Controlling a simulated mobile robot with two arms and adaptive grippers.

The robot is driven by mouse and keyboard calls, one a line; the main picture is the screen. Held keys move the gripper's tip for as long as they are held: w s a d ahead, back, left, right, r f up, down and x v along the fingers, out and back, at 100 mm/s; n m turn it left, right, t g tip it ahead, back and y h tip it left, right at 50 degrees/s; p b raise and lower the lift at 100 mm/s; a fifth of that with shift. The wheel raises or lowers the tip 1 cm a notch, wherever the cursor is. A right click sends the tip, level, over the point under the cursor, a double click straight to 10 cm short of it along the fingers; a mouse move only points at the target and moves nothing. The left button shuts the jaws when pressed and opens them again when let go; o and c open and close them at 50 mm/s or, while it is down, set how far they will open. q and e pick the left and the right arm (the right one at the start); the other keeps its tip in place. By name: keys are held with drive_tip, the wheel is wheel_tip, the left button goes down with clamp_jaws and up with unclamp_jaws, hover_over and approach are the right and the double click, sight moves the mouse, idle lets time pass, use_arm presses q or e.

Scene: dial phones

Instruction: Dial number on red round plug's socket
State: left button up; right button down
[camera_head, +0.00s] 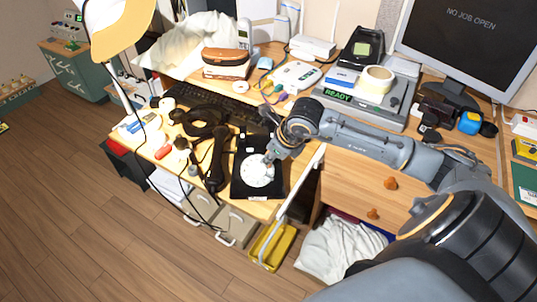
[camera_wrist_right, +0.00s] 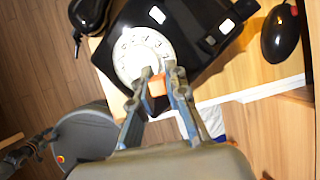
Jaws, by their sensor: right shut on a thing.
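A black dial phone (camera_head: 244,187) lies on the desk's front part, its white round dial (camera_head: 257,171) facing up. The phone (camera_wrist_right: 190,22) and its numbered dial (camera_wrist_right: 135,48) also show in the right wrist view. My right gripper (camera_head: 268,158) is at the dial's upper right edge. In the wrist view its fingertips (camera_wrist_right: 156,70) overlap the dial's lower rim, closed around a small orange-red piece (camera_wrist_right: 157,86). Whether the tips press the dial is unclear. A red item (camera_head: 163,152) lies at the desk's left front edge; I cannot tell whether it is a plug. My left gripper is not in view.
A black handset (camera_head: 217,160) and dark cords lie left of the phone. A keyboard (camera_head: 215,103) is behind. A device with a READY display (camera_head: 340,97), a tape roll (camera_head: 377,79) and a monitor (camera_head: 470,40) stand at the back right. The desk's front edge is close to the phone.

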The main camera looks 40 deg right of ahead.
drive_tip(key=shift+s+f, duration=0.15)
drive_tip(key=shift+s, duration=0.1)
drive_tip(key=shift+a, duration=0.1)
drive_tip(key=shift+s+a+f+b, duration=0.25)
drive_tip(key=shift+s+f+b, duration=0.1)
drive_tip(key=shift+b, duration=0.1)
drive_tip(key=shift+s+r, duration=0.1)
